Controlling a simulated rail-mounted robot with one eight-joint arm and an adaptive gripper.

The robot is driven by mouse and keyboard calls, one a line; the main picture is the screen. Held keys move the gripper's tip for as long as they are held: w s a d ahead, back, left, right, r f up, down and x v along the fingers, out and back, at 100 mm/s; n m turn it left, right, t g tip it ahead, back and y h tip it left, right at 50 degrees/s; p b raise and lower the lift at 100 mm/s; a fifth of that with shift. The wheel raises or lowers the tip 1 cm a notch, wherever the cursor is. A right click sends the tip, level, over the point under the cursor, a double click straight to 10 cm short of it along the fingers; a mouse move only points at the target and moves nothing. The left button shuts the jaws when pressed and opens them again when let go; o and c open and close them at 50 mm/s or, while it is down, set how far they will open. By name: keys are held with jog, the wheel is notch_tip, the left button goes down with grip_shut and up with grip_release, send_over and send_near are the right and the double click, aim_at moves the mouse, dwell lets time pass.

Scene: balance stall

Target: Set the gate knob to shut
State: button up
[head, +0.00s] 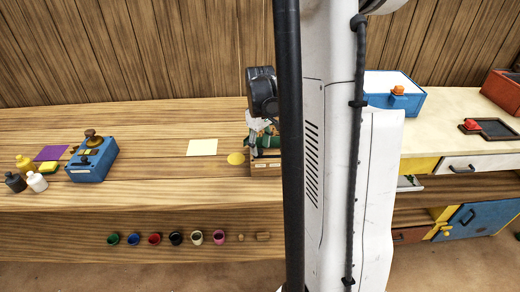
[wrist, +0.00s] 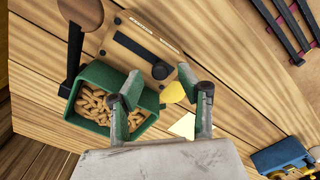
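Two small labels on the panel are too small to read. The hopper holds tan pellets. My gripper (wrist: 162,97) is open and empty, its left finger in front of the hopper and its right finger just below and right of the knob. I cannot tell whether it touches. In the head view, the wooden base (head: 262,169) shows; my arm hides much of it.
A blue box (head: 92,160) with knobs stands left on the counter, near several bottles (head: 36,182). A yellow disc (head: 236,158) and pale sheet (head: 202,147) lie left of the hopper. In the wrist view, a brown paddle-shaped part on a dark post (wrist: 75,50) rises beside the hopper.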

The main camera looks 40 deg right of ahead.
jog(key=shift+f, duration=0.75)
jog(key=shift+c, duration=0.4)
grip_shut()
